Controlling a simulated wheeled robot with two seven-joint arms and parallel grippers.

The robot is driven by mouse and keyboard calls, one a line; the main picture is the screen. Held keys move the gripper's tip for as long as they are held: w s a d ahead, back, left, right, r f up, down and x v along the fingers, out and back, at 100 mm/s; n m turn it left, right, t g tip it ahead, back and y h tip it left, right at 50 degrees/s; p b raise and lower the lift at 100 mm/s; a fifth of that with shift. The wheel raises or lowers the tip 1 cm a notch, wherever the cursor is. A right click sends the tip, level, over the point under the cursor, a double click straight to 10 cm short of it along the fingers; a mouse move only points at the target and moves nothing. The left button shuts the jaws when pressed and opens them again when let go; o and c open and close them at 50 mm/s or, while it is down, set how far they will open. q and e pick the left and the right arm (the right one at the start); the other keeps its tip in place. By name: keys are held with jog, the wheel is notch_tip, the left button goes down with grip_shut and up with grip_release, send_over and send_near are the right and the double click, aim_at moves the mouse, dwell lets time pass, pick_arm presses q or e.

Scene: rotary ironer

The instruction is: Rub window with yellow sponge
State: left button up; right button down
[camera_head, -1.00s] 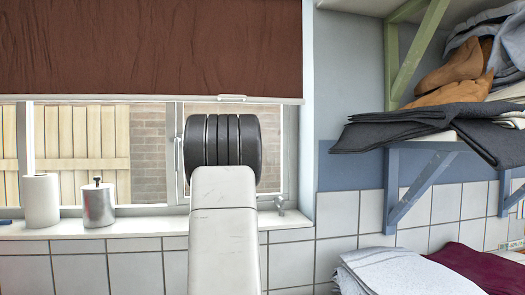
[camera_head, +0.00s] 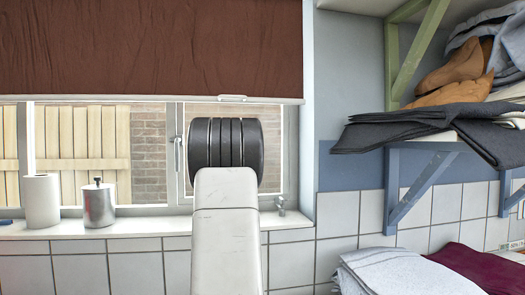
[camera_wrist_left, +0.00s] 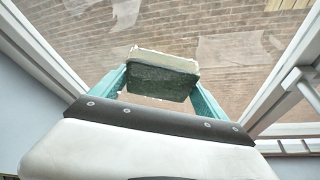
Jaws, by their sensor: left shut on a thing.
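The window (camera_head: 148,150) is behind the sill in the head view, and its glass fills much of the left wrist view (camera_wrist_left: 225,75). Pale smeary patches show on the glass. My left gripper (camera_wrist_left: 160,88), with teal fingers, is shut on the sponge (camera_wrist_left: 165,62). The sponge has a pale cream-yellow layer and a dark green layer, and is held up at the pane. I cannot tell whether it touches the glass. In the head view my arm hides the gripper and sponge. My right gripper is not in view.
A brown blind (camera_head: 150,50) covers the upper window. A paper roll (camera_head: 41,200) and a metal canister (camera_head: 99,204) stand on the sill (camera_head: 140,226) at left. A small tap-like fitting (camera_head: 280,205) is right of my arm. Shelves with folded cloths (camera_head: 430,125) are at right.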

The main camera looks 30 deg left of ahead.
pick_arm(q)
jog(key=shift+w+a, duration=0.45)
jog(key=shift+w, duration=0.05)
jog(key=shift+d, duration=0.1)
jog(key=w+d, duration=0.7)
jog(key=d, duration=0.2)
jog(key=shift+w, duration=0.4)
dwell(0.7)
jog(key=shift+s+a, duration=1.35)
jog(key=shift+a, duration=0.2)
jog(key=shift+s+a, duration=1.3)
jog(key=shift+a, duration=0.25)
jog(key=shift+s+a, duration=1.35)
jog(key=shift+a, duration=0.2)
jog(key=shift+w, duration=0.1)
jog(key=shift+r, duration=0.1)
